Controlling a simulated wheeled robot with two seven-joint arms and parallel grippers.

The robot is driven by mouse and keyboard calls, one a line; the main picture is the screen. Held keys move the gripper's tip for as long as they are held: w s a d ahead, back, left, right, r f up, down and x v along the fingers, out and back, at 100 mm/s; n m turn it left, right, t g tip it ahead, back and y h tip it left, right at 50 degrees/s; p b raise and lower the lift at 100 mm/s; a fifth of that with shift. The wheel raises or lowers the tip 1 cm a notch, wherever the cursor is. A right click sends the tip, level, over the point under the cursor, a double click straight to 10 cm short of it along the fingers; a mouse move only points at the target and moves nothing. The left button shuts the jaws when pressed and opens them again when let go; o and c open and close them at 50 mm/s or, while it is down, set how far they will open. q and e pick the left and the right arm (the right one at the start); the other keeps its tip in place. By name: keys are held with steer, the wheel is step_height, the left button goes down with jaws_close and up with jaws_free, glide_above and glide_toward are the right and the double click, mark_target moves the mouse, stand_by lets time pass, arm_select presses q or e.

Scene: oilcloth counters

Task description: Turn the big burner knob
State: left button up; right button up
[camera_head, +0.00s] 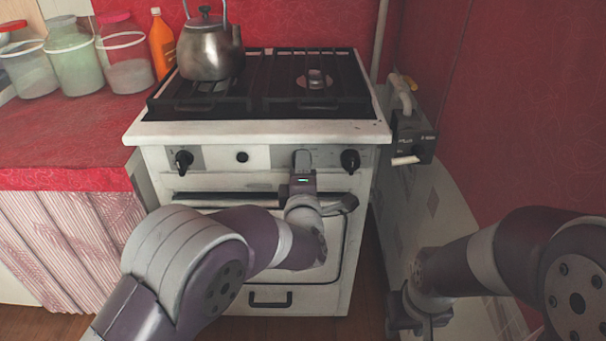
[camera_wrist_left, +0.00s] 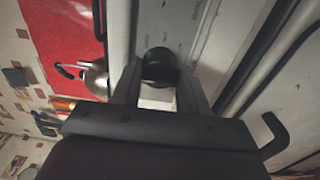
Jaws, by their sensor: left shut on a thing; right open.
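The white stove's front panel (camera_head: 262,158) carries black knobs: a left knob (camera_head: 184,161), a small round one (camera_head: 241,157) and a right knob (camera_head: 350,161). My left gripper (camera_head: 303,163) is at the panel, between the small round one and the right knob. In the left wrist view a black knob (camera_wrist_left: 160,66) sits between its two fingers, and the gripper is shut on it. In the head view the gripper hides this knob. Its angle is hard to read. My right gripper (camera_head: 410,312) is open and low at the right, away from the stove.
A metal kettle (camera_head: 208,52) stands on the back left of the black grate (camera_head: 262,90). The oven handle (camera_head: 225,196) runs below the knobs. Jars (camera_head: 72,60) and an orange bottle (camera_head: 161,42) stand on the red counter (camera_head: 65,140). A wall unit (camera_head: 415,135) is at the right.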

stand_by(0.4)
arm_select(q)
steer(key=o, duration=1)
steer(key=shift+o, duration=0.2)
steer(key=s+p, duration=0.2)
steer(key=s, duration=1)
steer(key=shift+s, duration=0.4)
